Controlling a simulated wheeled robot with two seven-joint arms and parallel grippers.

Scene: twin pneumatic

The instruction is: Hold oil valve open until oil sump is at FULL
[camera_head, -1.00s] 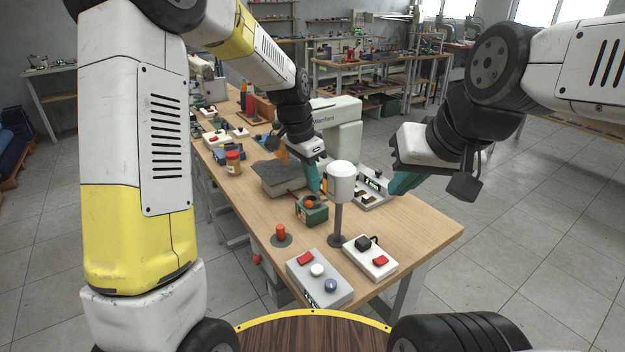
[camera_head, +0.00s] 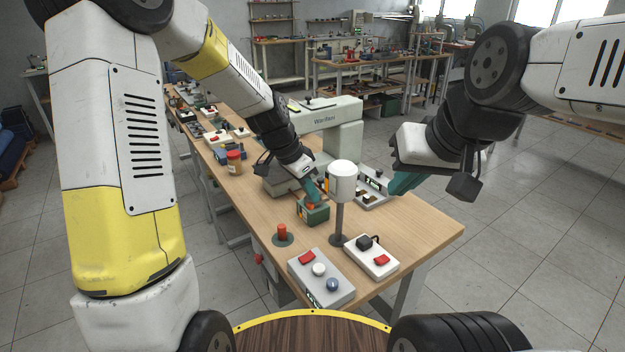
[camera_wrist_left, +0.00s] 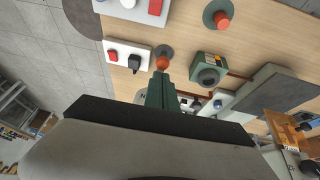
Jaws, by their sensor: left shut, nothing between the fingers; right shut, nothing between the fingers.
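A small green box (camera_head: 317,216) with an orange knob (camera_head: 310,206) stands near the middle of the table. It may be the oil valve, but no label is readable. My left gripper (camera_head: 315,191) is shut and empty, its teal fingertips just above the knob. In the left wrist view the shut fingers (camera_wrist_left: 162,92) point at an orange knob (camera_wrist_left: 162,63), with the green box (camera_wrist_left: 209,68) to the right; contact is unclear. My right gripper (camera_head: 403,183) is shut and empty, right of the white cylinder. I cannot identify the oil sump or read a FULL mark.
A white cylinder (camera_head: 343,182) on a dark post stands right of the green box. A grey button box (camera_head: 321,278), a white button box (camera_head: 371,256) and a red button (camera_head: 282,232) are in front. A sewing-machine-like body (camera_head: 345,125) stands behind.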

